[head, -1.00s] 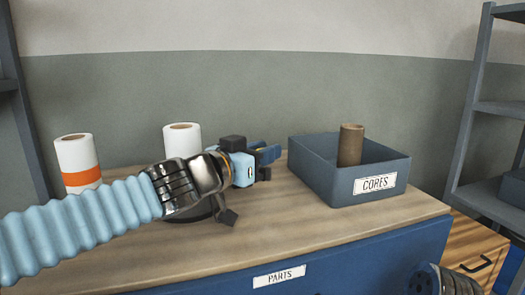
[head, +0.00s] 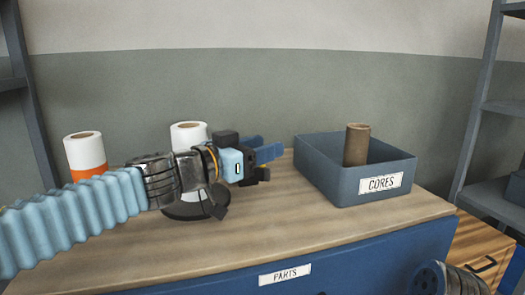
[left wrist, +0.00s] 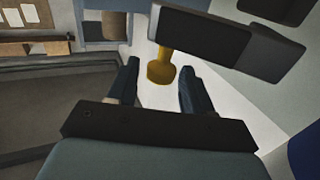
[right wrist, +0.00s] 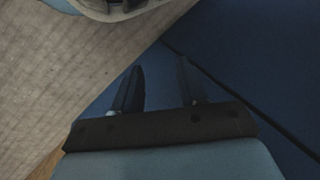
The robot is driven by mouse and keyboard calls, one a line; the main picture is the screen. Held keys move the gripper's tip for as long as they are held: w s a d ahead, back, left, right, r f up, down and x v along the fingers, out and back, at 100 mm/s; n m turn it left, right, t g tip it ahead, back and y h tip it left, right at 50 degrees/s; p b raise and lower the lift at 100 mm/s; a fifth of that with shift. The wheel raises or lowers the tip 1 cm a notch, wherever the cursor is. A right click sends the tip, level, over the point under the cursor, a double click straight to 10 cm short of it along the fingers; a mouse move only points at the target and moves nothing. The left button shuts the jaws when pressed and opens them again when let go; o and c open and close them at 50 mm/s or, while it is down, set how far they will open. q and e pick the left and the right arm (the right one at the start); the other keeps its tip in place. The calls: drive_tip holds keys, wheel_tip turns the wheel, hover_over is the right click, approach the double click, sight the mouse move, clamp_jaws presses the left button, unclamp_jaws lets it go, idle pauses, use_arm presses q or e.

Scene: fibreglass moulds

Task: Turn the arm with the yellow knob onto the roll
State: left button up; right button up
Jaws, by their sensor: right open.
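A white roll (head: 188,133) stands upright on a dark round base (head: 182,211), partly hidden behind my left arm. My left gripper (head: 262,147) is just right of this roll, with its blue fingers apart. In the left wrist view the yellow knob (left wrist: 160,68) shows between and slightly beyond the open fingers (left wrist: 160,78). A dark bar lies beside the knob; how they join is not clear. My right gripper (right wrist: 158,72) is open and empty in the right wrist view.
A white roll with an orange band (head: 86,152) stands at the left. A blue bin labelled CORES (head: 340,190) holds a brown tube (head: 356,145) at the right. The wooden bench top (head: 265,228) is clear in front. Grey shelves stand at both sides.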

use_arm(q)
drive_tip(key=shift+d+f, duration=0.1)
drive_tip(key=shift+f, duration=0.05)
drive_tip(key=p+v, duration=0.1)
drive_tip(key=v, duration=1.2)
drive_tip(key=shift+s+a, duration=0.2)
drive_tip(key=shift+a, duration=0.15)
drive_tip(key=shift+c, duration=0.2)
